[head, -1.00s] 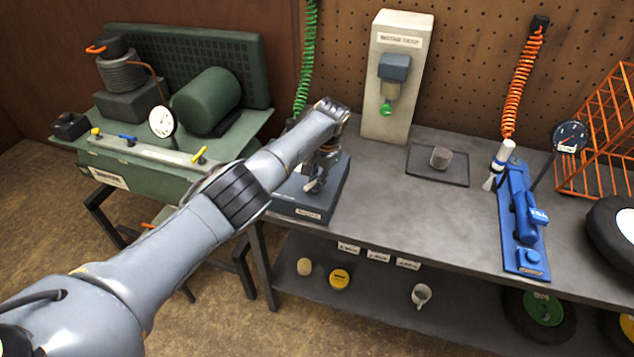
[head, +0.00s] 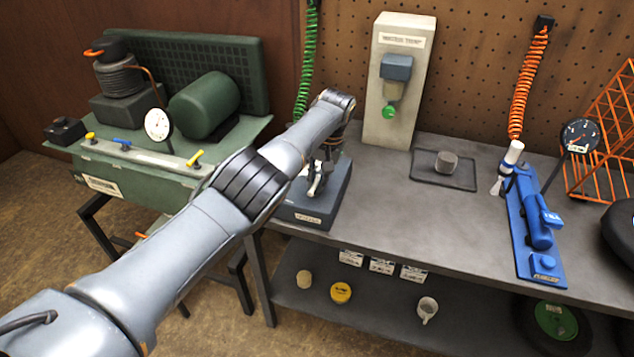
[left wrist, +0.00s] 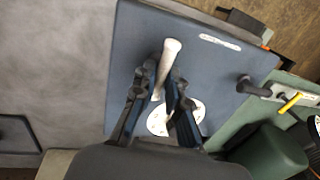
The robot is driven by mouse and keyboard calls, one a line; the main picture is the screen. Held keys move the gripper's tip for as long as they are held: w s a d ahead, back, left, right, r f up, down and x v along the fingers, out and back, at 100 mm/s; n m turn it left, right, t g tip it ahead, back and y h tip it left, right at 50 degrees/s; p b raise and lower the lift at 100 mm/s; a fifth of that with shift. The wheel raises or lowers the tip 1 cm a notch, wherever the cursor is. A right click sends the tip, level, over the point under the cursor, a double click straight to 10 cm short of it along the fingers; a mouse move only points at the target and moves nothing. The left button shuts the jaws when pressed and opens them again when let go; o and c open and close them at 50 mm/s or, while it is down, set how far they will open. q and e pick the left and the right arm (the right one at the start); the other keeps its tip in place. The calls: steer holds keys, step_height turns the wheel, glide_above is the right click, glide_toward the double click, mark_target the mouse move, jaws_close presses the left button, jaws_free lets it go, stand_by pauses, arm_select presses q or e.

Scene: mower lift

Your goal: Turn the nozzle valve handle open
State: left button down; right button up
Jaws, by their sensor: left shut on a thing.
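A dark blue valve box (head: 307,217) with a label on its front stands at the left end of the grey bench. A pale handle (left wrist: 168,62) on its top shows in the left wrist view, above a white round plate (left wrist: 160,122). My left gripper (head: 316,184) points down over the box. In the left wrist view my left gripper (left wrist: 164,82) has a finger on each side of the handle and is shut on it. The fingers hide part of the handle and plate. My right gripper is not in view.
A green compressor (head: 140,170) with yellow and blue levers stands left of the bench. A water trap post (head: 400,115), a grey tray (head: 425,178) and a blue tool (head: 535,225) are to the right. The bench middle (head: 410,220) is clear.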

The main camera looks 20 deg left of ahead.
arm_select(q)
steer(key=shift+w+r, duration=0.1)
steer(key=shift+r, duration=0.05)
steer(key=c, duration=1.4)
jaws_free()
steer(key=r, duration=0.4)
steer(key=d+r, duration=0.1)
steer(key=r, duration=0.2)
steer(key=d+r, duration=0.1)
steer(key=r, duration=0.3)
steer(key=shift+d+r, duration=0.15)
steer(key=shift+r, duration=0.15)
